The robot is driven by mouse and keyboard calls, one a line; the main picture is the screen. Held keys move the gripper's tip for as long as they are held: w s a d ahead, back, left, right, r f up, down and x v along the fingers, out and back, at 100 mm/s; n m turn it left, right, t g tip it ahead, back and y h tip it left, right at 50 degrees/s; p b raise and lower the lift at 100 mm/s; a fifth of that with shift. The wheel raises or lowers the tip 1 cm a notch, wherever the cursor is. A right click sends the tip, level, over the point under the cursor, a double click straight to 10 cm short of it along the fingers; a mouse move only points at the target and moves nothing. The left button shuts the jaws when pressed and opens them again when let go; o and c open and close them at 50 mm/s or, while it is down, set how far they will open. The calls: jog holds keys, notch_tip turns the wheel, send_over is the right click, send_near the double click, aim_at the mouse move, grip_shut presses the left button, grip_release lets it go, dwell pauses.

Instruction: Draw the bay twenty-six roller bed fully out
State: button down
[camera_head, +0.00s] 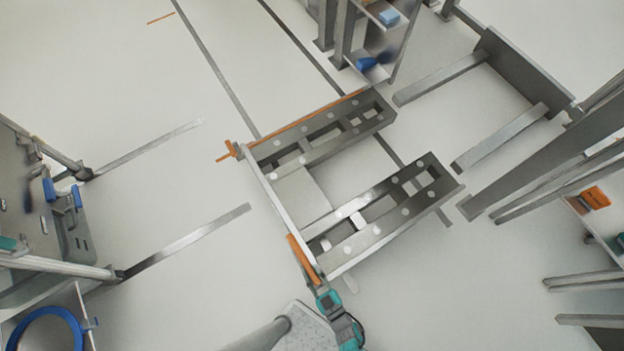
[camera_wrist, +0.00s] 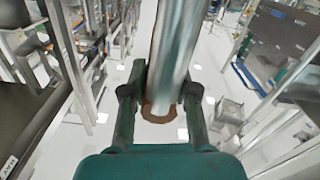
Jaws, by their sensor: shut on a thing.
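The roller bed (camera_head: 355,243) is a grey frame with two slotted side tracks and a pale front bar, out on the open floor in the head view. An orange handle (camera_head: 302,257) sits at the near end of its front bar. My teal gripper (camera_head: 320,290) is at that handle, shut on it. In the wrist view my gripper's two dark green fingers (camera_wrist: 158,95) close around a shiny grey bar (camera_wrist: 172,50) with an orange-brown end. The fingers partly hide the grip. No bay number can be read on the bed.
A grey forked frame (camera_head: 520,75) stands right of the bed. Grey posts and racks (camera_head: 545,165) line the right side. A machine with two long forks (camera_head: 185,242) reaches in from the left. Pale floor (camera_head: 140,110) is clear at upper left.

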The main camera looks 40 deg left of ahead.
aim_at(319, 286)
jog(key=c, duration=0.9)
grip_release()
jog(key=shift+s+a, duration=0.1)
jog(key=shift+s, duration=0.3)
jog(key=shift+w, duration=0.15)
jog(key=shift+v, duration=5.95)
